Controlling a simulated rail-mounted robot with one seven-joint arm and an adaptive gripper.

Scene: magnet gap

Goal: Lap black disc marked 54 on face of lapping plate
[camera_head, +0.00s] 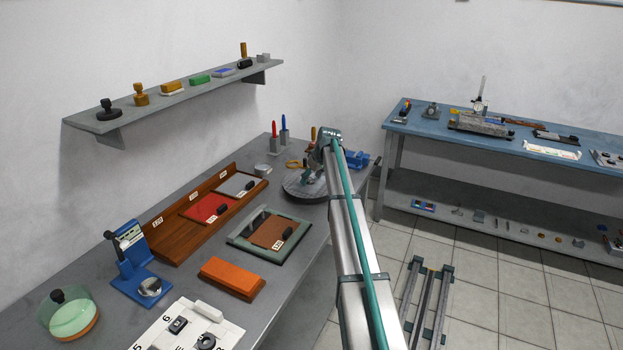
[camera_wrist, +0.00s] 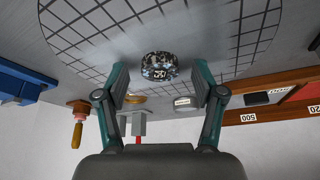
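The round grey lapping plate (camera_head: 305,190) lies on the far end of the grey bench. Its grid-grooved face (camera_wrist: 100,22) fills the top of the wrist view. A dark, speckled disc (camera_wrist: 160,66) with a light mark that looks like 54 appears against the plate's face near its edge. Whether it touches the plate is unclear. My gripper (camera_wrist: 160,82) is open, with its fingers on either side of the disc and a visible gap on each side. In the head view my gripper (camera_head: 309,178) is over the plate; the disc cannot be made out there.
A wooden rack with red and grey abrasive sheets (camera_head: 207,209) stands left of the plate. A blue vise (camera_head: 357,159), red-handled tools (camera_head: 274,129) and a small grey cylinder (camera_head: 261,169) are close by. A framed brown sheet (camera_head: 268,234) and orange block (camera_head: 231,276) lie nearer.

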